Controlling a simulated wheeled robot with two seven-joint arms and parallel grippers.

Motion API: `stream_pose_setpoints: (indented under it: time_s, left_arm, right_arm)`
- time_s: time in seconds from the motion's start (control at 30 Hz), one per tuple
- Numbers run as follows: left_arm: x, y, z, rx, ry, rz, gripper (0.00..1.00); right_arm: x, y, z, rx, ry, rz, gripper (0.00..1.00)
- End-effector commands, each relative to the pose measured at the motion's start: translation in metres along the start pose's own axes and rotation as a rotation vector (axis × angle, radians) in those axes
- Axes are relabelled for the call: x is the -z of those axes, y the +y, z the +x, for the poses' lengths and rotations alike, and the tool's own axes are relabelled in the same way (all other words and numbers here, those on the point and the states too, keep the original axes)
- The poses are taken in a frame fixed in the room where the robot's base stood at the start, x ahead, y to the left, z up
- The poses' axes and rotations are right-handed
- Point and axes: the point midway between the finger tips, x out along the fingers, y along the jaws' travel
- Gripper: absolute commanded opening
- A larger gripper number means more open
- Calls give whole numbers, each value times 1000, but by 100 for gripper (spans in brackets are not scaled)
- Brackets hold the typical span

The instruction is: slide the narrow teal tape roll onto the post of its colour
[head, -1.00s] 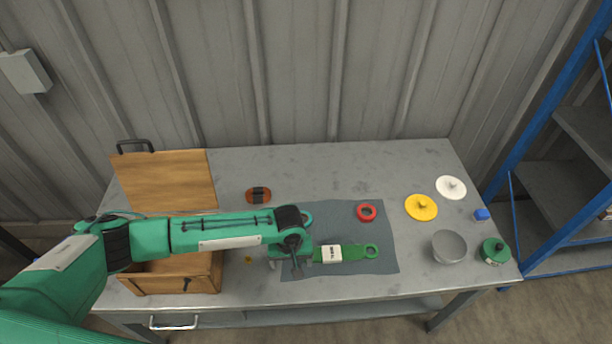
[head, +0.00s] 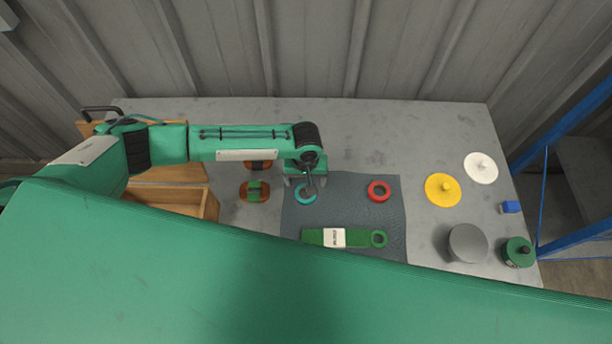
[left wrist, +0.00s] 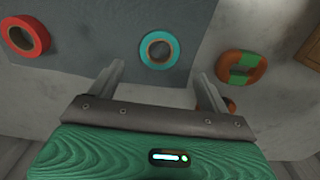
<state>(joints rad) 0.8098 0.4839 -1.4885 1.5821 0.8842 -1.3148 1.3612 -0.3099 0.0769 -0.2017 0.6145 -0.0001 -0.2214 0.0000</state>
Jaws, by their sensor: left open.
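The teal tape roll (head: 298,194) lies flat on the dark blue-grey mat (head: 345,210), near its left edge, partly hidden by my gripper in the head view. In the left wrist view the roll (left wrist: 144,48) is a full ring just ahead of the fingertips. My left gripper (head: 311,188) is open, with nothing between its fingers. In the left wrist view the two fingers (left wrist: 157,70) stand apart on the near side of the roll. I cannot make out a teal post. My right gripper is not in view.
A red ring (head: 370,191) lies right of the roll. A brown green-banded piece (head: 244,191) lies left.

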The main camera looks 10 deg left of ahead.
Motion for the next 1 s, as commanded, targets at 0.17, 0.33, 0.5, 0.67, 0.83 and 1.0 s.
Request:
stream_pose_setpoints:
  time_s: [0.17, 0.33, 0.5, 0.67, 0.83, 1.0]
  left_arm:
    - [1, 0, 28, -1, 1, 1, 80]
    - [0, 0, 48, 0, -2, -1, 80]
    - [0, 0, 70, 1, -2, -1, 80]
    - [0, 0, 81, -1, 0, -1, 80]
    - [1, 0, 82, 0, 1, 0, 80]
    - [0, 0, 82, 0, 0, 0, 70]
  right_arm:
    - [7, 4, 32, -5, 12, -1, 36]
    - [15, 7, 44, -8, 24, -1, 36]
    - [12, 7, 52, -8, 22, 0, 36]
    - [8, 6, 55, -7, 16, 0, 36]
    - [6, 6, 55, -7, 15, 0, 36]
    - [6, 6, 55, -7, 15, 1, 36]
